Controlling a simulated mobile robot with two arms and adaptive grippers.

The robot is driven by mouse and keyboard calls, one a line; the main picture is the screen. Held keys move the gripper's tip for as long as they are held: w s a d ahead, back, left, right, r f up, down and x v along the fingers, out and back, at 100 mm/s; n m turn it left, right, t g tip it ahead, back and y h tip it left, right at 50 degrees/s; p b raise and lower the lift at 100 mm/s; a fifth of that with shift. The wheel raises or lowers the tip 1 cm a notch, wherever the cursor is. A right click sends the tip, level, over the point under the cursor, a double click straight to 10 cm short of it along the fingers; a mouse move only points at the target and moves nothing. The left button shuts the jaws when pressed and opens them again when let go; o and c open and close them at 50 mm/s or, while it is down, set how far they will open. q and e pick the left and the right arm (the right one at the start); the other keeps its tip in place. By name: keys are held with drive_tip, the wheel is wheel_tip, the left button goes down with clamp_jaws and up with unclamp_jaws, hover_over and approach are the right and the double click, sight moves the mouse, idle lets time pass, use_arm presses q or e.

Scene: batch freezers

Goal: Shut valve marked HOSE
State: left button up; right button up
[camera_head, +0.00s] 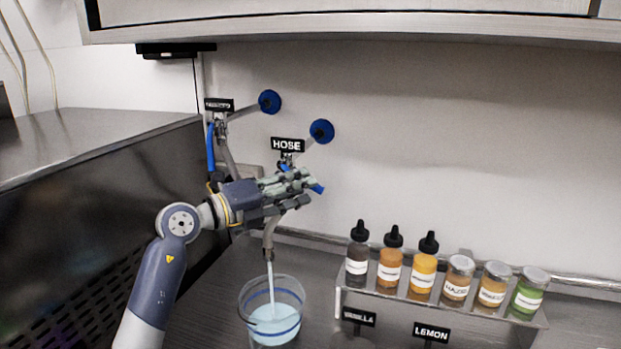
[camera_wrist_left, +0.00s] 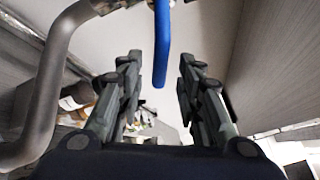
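The sign marked HOSE (camera_head: 288,144) hangs on the pipe in front of the back wall. Below it is the valve's blue lever (camera_head: 318,188), partly hidden by my left gripper (camera_head: 304,187). In the left wrist view the blue lever (camera_wrist_left: 162,45) comes down between the two fingers of my left gripper. The fingers are apart, with gaps on both sides of the lever. A pale stream runs from the grey spout (camera_head: 268,238) into a clear container (camera_head: 242,303) holding light-blue liquid. My right gripper is out of view.
A second valve with a blue lever (camera_head: 210,148) stands to the left, its sign too blurred to read. A shelf (camera_head: 440,313) of capped bottles and jars is at the right, with VANILLA (camera_head: 358,317) and LEMON (camera_head: 431,332) signs. A steel counter (camera_head: 90,140) rises at left.

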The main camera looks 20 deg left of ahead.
use_arm(q)
drive_tip(key=x, duration=0.2)
drive_tip(key=shift+w+d, duration=0.3)
drive_tip(key=shift+w+d+p, duration=0.25)
drive_tip(key=shift+w+p, duration=0.05)
drive_tip(key=shift+p, duration=0.05)
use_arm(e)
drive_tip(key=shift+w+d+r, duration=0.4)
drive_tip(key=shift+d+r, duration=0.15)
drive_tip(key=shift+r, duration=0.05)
use_arm(q)
drive_tip(key=shift+f, duration=0.1)
clamp_jaws()
drive_tip(key=shift+d+r+n+t+h+p, duration=0.2)
drive_tip(key=shift+r+n+t+p, duration=0.35)
drive_tip(key=shift+r+n+p, duration=0.3)
drive_tip(key=shift+d+r+n+t+h+p, duration=0.1)
drive_tip(key=shift+r+n+t+h+p, duration=0.1)
drive_tip(key=shift+r+n+t+p, duration=0.65)
drive_tip(key=shift+f+n, duration=0.2)
drive_tip(key=shift+n, duration=0.2)
drive_tip(key=shift+a, duration=0.1)
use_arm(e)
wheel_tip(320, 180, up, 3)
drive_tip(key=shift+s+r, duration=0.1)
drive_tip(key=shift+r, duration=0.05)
